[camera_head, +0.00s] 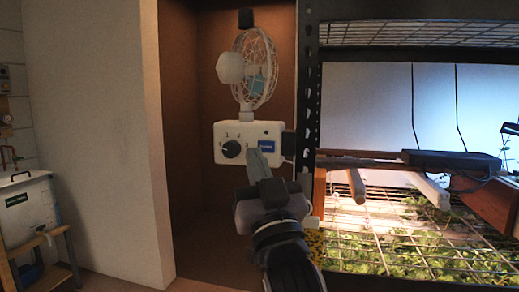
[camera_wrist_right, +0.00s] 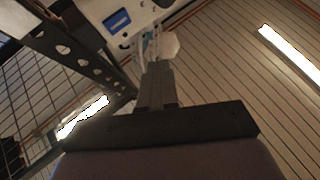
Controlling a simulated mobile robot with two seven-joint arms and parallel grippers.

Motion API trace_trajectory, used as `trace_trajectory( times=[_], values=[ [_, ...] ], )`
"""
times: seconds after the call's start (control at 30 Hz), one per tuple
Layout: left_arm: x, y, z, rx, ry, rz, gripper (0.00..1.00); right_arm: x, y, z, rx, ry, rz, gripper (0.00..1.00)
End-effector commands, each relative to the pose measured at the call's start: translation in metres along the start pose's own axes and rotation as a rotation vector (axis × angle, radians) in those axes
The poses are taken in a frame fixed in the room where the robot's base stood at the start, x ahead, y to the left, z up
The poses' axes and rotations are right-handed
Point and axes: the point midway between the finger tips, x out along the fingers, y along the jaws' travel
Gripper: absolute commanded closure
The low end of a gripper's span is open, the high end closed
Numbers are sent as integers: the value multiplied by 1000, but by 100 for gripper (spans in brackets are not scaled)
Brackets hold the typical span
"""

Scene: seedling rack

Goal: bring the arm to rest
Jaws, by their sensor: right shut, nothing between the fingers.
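My right gripper (camera_head: 255,155) reaches up from the bottom middle of the head view, with its fingers closed together and nothing between them. Its tips overlap the lower right of a white fan control box (camera_head: 219,132), just right of the black dial (camera_head: 231,149). I cannot tell whether they touch the box. In the right wrist view the shut fingers (camera_wrist_right: 157,75) point up toward the box (camera_wrist_right: 93,13) and the fan (camera_wrist_right: 168,45). My left gripper is not in view.
The caged fan (camera_head: 258,68) stands above the box in a brown recess. A black perforated rack post (camera_head: 307,100) is close on the right, beside lit seedlings (camera_head: 410,245) under wire mesh. A white tank (camera_head: 25,210) stands at left. The lower recess looks clear.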

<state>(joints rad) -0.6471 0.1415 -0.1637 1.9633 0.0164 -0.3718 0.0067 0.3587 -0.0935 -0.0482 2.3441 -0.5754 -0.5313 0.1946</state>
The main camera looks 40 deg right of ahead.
Motion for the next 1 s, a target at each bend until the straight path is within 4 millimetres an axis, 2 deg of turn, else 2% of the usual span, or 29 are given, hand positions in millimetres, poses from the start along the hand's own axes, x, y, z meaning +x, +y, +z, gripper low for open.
trace_trajectory(
  times=[0.27, 0.33, 0.43, 0.53, 0.67, 0.77, 0.87, 0.9, 0.97, 1.0],
  values=[
    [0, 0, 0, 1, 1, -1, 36, 0, 0, 0, -1, -1, 0, 100],
    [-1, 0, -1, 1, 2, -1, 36, -2, -4, 10, -7, -25, -17, 100],
    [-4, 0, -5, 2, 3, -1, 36, -11, -16, 42, -23, -104, -69, 100],
    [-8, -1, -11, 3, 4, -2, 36, -34, -32, 93, -40, -231, -151, 100],
    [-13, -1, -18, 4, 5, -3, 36, -86, -50, 164, -52, -423, -266, 100],
    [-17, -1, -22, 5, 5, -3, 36, -138, -57, 211, -53, -573, -344, 100],
    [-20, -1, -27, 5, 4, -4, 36, -200, -58, 250, -46, -726, -416, 100],
    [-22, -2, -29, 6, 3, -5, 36, -226, -57, 263, -41, -789, -442, 100],
    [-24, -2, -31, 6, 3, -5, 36, -267, -54, 279, -35, -880, -476, 100],
    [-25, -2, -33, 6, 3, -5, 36, -294, -50, 287, -29, -938, -496, 100]
  ],
)
